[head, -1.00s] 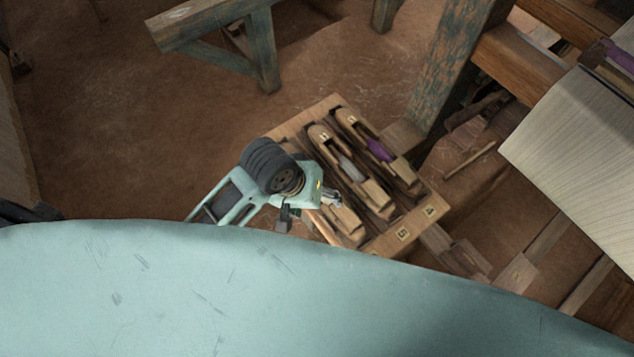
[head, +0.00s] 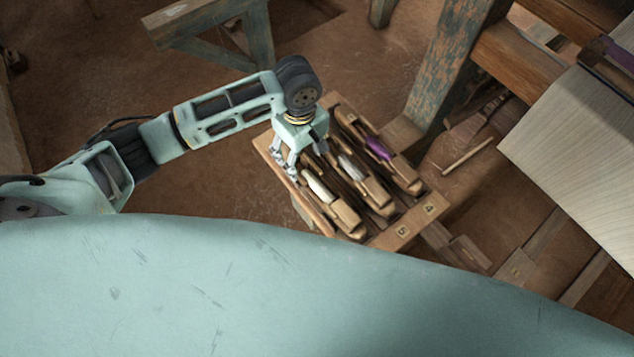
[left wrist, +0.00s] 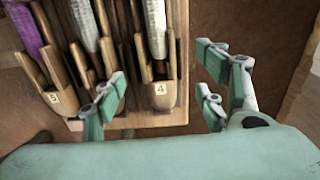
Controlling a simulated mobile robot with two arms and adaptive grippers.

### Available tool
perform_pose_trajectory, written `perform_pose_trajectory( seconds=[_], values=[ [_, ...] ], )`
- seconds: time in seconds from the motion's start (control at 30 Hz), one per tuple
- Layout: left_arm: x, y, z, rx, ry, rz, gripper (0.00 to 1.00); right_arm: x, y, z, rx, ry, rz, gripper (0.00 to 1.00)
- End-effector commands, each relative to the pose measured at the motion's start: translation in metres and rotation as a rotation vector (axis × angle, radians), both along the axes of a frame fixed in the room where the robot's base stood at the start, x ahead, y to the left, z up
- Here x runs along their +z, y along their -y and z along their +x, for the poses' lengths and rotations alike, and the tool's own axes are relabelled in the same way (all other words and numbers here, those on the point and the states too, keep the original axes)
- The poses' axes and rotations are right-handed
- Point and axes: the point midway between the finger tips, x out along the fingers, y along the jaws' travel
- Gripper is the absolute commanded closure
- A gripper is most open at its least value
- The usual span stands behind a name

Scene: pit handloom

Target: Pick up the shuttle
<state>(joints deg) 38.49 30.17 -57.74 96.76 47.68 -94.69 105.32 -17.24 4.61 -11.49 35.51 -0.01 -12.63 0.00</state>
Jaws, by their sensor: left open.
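Three wooden shuttles lie side by side in a wooden tray (head: 385,238). One has a purple bobbin (head: 378,148), the middle one a grey-white bobbin (head: 351,167), and the near-left one a cream bobbin (head: 318,187). My left gripper (head: 284,168) is open and empty, over the tray's left side by the far end of the cream shuttle, partly hiding it. In the left wrist view, the cream shuttle (left wrist: 156,30) has its end, marked 4, showing between my open fingers (left wrist: 161,84). I see no contact. My right gripper is out of view.
A weathered post (head: 450,65) and loom beams stand right of the tray, with pale cloth (head: 580,140) at far right. A wooden trestle (head: 205,25) stands behind. The earthen floor (head: 120,70) at upper left is open.

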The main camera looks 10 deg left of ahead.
Motion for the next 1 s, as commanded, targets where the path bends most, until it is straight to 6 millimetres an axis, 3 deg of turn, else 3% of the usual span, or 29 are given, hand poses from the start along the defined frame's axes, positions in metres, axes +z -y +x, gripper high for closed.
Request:
perform_pose_trajectory(
  seconds=[0.4,0.7,1.0],
  values=[
    [-0.055,0.006,-0.001,-0.003,0.001,0.001,0.34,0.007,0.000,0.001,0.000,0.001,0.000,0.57],
    [-0.061,0.006,-0.001,-0.005,0.003,-0.001,0.34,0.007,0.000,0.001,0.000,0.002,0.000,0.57],
    [-0.060,0.006,-0.001,-0.004,0.003,-0.001,0.60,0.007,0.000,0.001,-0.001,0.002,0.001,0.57]
  ],
)
